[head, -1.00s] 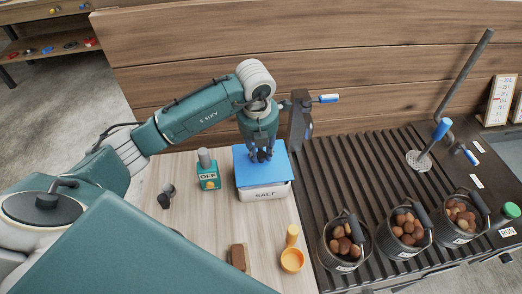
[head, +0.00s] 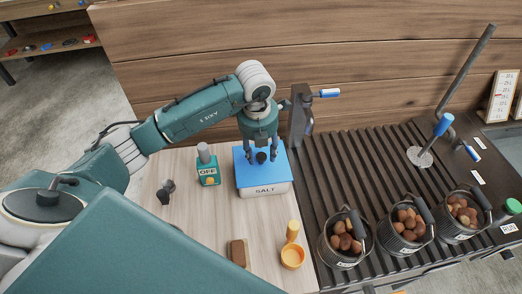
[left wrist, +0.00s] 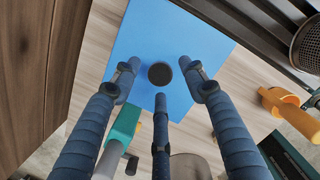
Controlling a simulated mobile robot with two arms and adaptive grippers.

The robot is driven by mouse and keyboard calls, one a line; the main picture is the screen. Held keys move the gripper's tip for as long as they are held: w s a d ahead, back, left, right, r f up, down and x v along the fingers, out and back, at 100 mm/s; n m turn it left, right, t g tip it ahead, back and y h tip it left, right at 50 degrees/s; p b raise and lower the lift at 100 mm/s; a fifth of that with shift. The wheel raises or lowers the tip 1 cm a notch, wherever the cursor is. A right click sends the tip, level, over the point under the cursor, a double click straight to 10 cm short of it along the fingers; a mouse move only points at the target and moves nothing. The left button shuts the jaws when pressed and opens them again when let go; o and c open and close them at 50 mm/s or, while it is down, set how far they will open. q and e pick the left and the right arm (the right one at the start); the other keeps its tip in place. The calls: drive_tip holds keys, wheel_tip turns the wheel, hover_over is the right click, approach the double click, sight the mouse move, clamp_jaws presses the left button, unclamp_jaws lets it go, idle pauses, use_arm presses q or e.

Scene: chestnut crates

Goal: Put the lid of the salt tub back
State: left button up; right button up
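The white salt tub (head: 265,190), marked SALT, stands on the pale wooden worktop. Its blue lid (head: 247,178) lies flat on top and seems squarely seated, with a black knob (head: 261,157) in the middle. My left gripper (head: 262,153) is just above the lid with its fingers around the knob. In the left wrist view the three fingers are spread open, with gaps between them and the knob (left wrist: 160,74); the blue lid (left wrist: 150,40) fills the space beneath them. The tub's far side is hidden under the lid. My right gripper is not in view.
A green box marked OFF (head: 208,178) stands close left of the tub. An orange scoop (head: 292,257) and a brown block (head: 238,253) lie in front. Right is a dark slatted surface (head: 345,165) with three chestnut baskets (head: 345,262). A wooden wall (head: 300,55) rises behind.

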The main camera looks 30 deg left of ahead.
sight(261, 156)
use_arm(q)
drive_tip(key=shift+r, duration=0.1)
drive_tip(key=shift+r+p, duration=0.3)
drive_tip(key=shift+p, duration=0.05)
drive_tip(key=shift+r+p, duration=0.5)
wheel_tip(261, 156, up, 3)
drive_tip(key=shift+s+f+b, duration=0.1)
drive_tip(key=shift+b, duration=0.95)
wheel_tip(261, 156, up, 9)
drive_tip(key=s+b, duration=0.1)
drive_tip(key=shift+s+f, duration=0.15)
drive_tip(key=shift+f, duration=0.05)
drive_tip(key=shift+d, duration=0.1)
